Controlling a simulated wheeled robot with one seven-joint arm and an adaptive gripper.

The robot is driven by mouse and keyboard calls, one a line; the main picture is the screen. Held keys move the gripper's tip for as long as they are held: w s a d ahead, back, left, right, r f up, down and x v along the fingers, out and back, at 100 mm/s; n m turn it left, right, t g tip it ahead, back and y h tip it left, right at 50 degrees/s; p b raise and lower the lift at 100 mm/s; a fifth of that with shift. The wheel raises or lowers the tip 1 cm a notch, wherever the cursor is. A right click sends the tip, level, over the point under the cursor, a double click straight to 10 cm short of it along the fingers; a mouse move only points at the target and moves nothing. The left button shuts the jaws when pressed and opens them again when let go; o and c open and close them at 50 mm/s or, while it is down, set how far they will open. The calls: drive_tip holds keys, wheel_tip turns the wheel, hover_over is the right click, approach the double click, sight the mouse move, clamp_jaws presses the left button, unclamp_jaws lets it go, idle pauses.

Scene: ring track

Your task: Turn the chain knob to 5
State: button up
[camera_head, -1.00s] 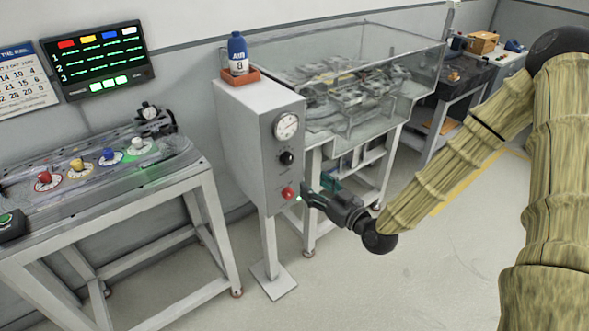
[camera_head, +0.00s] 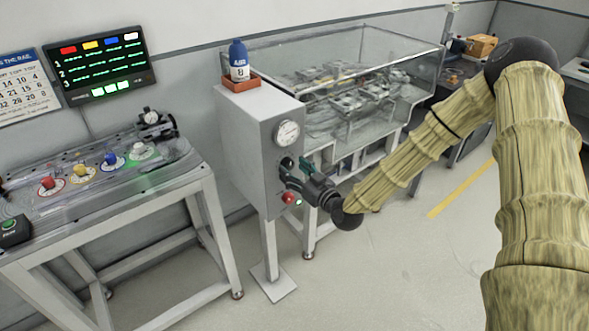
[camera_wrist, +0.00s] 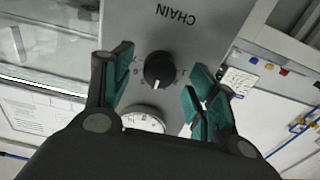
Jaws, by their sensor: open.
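The chain knob is a round black knob (camera_wrist: 158,69) with a white pointer line, on a grey panel marked CHAIN; the lettering is upside down in the wrist view. The digits around the knob are too small to read surely. My gripper (camera_wrist: 158,88) is open, with green-padded fingers on either side of the knob and apart from it. In the head view my gripper (camera_head: 294,172) is in front of the grey cabinet (camera_head: 240,140), at the knob (camera_head: 286,164), which it partly hides.
A round dial gauge (camera_head: 287,133) sits above the knob and a red button (camera_head: 289,198) below it. A blue bottle (camera_head: 238,60) stands in an orange tray on the cabinet. A clear-walled tank (camera_head: 370,80) is close behind on the right.

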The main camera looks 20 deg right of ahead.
drive_tip(key=shift+w, duration=0.15)
drive_tip(key=shift+a, duration=0.1)
drive_tip(key=c, duration=1)
drive_tip(key=shift+c, duration=0.2)
